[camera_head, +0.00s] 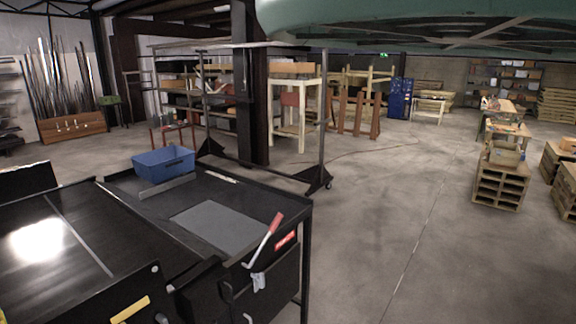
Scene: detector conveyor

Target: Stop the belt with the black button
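The conveyor belt (75,238) is a dark, glossy surface at the left, with a bright reflection and a thin pale line across it. Whether it is running cannot be told from one picture. A dark side panel (100,300) along its near edge carries a yellow label (130,309) and small round dark parts near its right end. I cannot tell whether one of these is the black button. My gripper is not in view.
A black table (285,208) adjoins the belt, holding a blue bin (164,162) and a grey mat (216,226). A red-handled lever or tool (268,236) stands at its front right corner. Open concrete floor lies to the right, with wooden pallets (500,185) beyond.

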